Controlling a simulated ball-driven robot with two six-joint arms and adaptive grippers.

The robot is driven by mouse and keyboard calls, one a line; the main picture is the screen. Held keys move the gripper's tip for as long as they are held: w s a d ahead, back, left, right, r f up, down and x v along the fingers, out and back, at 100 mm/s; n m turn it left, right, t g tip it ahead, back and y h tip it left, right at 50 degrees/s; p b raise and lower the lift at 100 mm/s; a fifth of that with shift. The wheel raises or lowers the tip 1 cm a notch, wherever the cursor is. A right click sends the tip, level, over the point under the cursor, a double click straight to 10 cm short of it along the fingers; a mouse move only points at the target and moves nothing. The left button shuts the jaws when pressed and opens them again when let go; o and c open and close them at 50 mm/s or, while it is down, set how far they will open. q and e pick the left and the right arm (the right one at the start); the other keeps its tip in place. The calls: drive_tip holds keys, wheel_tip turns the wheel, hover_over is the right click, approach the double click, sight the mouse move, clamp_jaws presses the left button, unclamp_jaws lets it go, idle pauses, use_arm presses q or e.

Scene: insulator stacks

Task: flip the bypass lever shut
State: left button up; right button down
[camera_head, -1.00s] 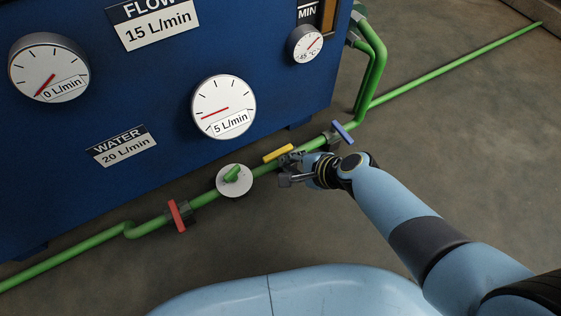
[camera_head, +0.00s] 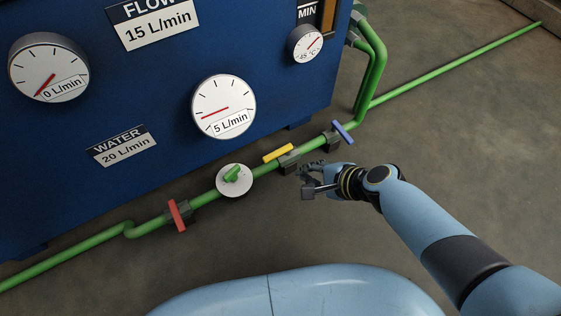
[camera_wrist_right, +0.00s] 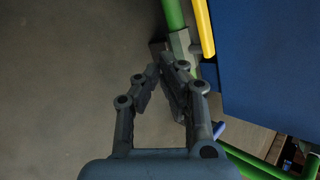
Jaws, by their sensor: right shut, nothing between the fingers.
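A yellow lever (camera_head: 278,153) sits on a valve of the green pipe and lies roughly along the pipe. A blue lever (camera_head: 343,132) and a red lever (camera_head: 177,215) each stand across the pipe. No label shows which one is the bypass lever. My right gripper (camera_head: 306,181) is shut and empty, a little below and right of the yellow lever and apart from it. In the right wrist view the yellow lever (camera_wrist_right: 205,28) is beyond and right of the fingertips (camera_wrist_right: 165,74). My left gripper is not in view.
The green pipe (camera_head: 206,197) runs along the foot of a blue cabinet (camera_head: 150,95) with gauges.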

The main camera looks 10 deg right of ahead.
drive_tip(key=shift+s+d, duration=0.8)
drive_tip(key=shift+d, duration=0.15)
